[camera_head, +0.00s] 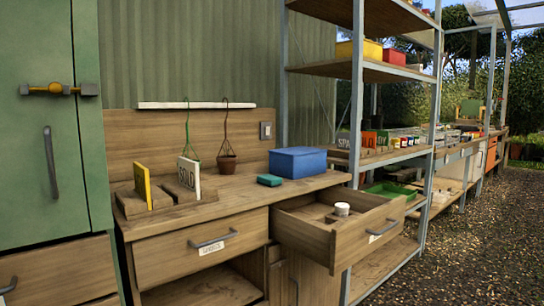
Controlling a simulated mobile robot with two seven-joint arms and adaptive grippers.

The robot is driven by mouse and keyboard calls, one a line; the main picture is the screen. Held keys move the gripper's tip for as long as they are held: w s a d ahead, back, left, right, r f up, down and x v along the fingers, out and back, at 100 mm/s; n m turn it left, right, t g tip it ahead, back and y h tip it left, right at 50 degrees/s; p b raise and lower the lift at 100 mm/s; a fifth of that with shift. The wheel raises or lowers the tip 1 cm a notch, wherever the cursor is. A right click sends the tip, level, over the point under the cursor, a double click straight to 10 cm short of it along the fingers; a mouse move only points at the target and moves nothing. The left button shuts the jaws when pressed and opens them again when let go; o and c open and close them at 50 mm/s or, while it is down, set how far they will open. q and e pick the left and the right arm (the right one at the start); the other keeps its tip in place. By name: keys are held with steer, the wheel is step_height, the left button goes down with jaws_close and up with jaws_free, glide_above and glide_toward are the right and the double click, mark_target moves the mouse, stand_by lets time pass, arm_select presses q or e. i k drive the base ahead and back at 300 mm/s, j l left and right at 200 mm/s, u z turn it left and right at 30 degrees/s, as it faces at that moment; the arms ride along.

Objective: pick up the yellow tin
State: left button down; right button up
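A yellow box-shaped tin (371,50) stands on an upper shelf of the metal rack, on the right of the workbench. A shelf post crosses in front of it, so part of its front is hidden. A red box (394,57) stands on the same shelf just right of it. Neither of my grippers shows in the head view.
The wooden workbench (234,203) holds a blue box (297,162), a small green block (270,180) and upright cards. Its right drawer (365,236) is pulled out, with a white-topped item inside. A green cabinet (25,140) stands left. Gravel floor (450,260) is open at right.

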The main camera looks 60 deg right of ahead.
mark_target(396, 142)
steer(key=z, duration=2.55)
